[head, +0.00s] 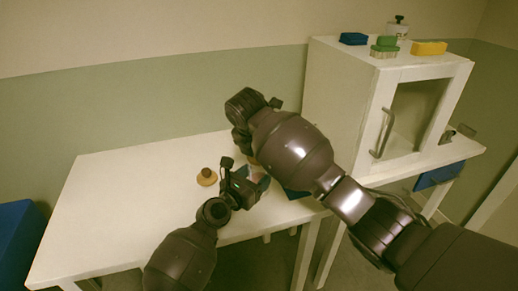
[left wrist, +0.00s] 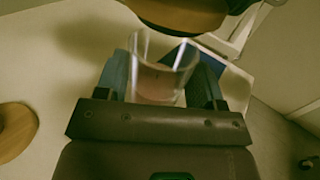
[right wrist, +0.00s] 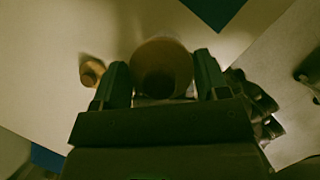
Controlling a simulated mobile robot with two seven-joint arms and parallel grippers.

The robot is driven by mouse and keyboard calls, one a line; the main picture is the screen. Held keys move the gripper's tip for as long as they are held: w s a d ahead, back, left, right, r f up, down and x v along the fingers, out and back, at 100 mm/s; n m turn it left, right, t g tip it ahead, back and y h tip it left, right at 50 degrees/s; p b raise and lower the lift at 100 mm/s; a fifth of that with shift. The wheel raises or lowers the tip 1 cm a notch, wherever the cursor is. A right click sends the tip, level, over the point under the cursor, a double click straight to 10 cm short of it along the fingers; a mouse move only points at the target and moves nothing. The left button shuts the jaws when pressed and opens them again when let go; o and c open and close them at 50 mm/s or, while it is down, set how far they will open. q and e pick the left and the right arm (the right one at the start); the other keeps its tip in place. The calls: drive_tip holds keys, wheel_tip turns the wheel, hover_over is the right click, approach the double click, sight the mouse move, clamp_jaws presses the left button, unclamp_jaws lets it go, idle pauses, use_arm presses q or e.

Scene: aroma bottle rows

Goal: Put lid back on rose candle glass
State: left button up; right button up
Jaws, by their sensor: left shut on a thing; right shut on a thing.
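My left gripper (left wrist: 162,85) is shut on a clear candle glass with pinkish wax (left wrist: 165,80), upright between its blue-grey fingers. A round wooden lid (left wrist: 180,14) hangs just above the glass in the left wrist view, with a gap between them. My right gripper (right wrist: 163,80) is shut on this brownish round lid (right wrist: 160,62).
Another wooden lid with a dark knob (head: 206,178) lies on the white table (head: 110,200), left of the grippers. A blue flat thing (head: 294,192) is at the right. A white cabinet (head: 335,95) stands behind. The table's left is clear.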

drive_tip(key=shift+f, duration=0.1)
drive_tip(key=shift+f, duration=0.8)
drive_tip(key=shift+f, duration=0.65)
idle(0.4)
drive_tip(key=o, duration=1)
drive_tip(key=v, duration=1.2)
